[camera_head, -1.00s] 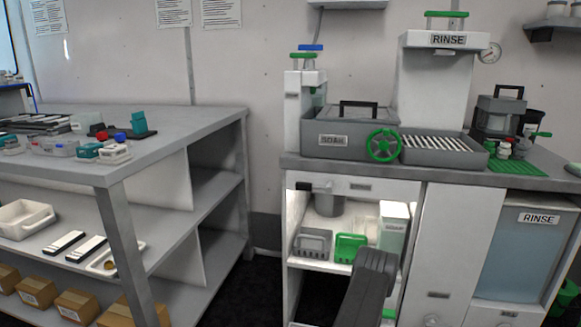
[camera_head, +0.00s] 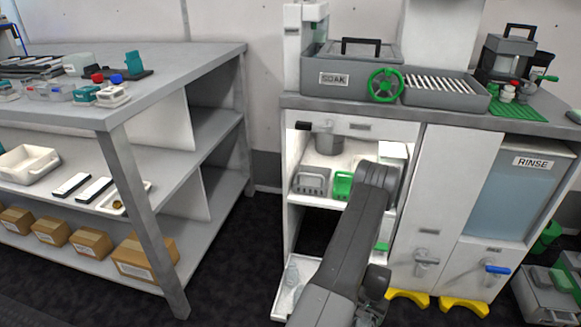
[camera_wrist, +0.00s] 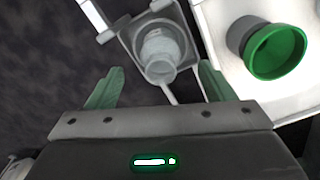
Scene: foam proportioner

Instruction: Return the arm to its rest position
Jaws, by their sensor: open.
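My gripper (camera_wrist: 158,86) shows in the wrist view with its two green fingers spread apart and nothing held between them. Just beyond the fingers is a pale round-mouthed container (camera_wrist: 160,52) in a square light holder, apart from the fingers as far as I can tell. In the head view my arm rises from the bottom centre in front of the open cabinet (camera_head: 290,190). My gripper cannot be made out there.
A green-rimmed cup (camera_wrist: 275,52) sits on a white surface at upper right in the wrist view. A low white tray (camera_head: 281,303) holding a clear bottle (camera_head: 291,276) is left of my arm. A grey worktable (camera_head: 180,95) stands at left, with dark floor between.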

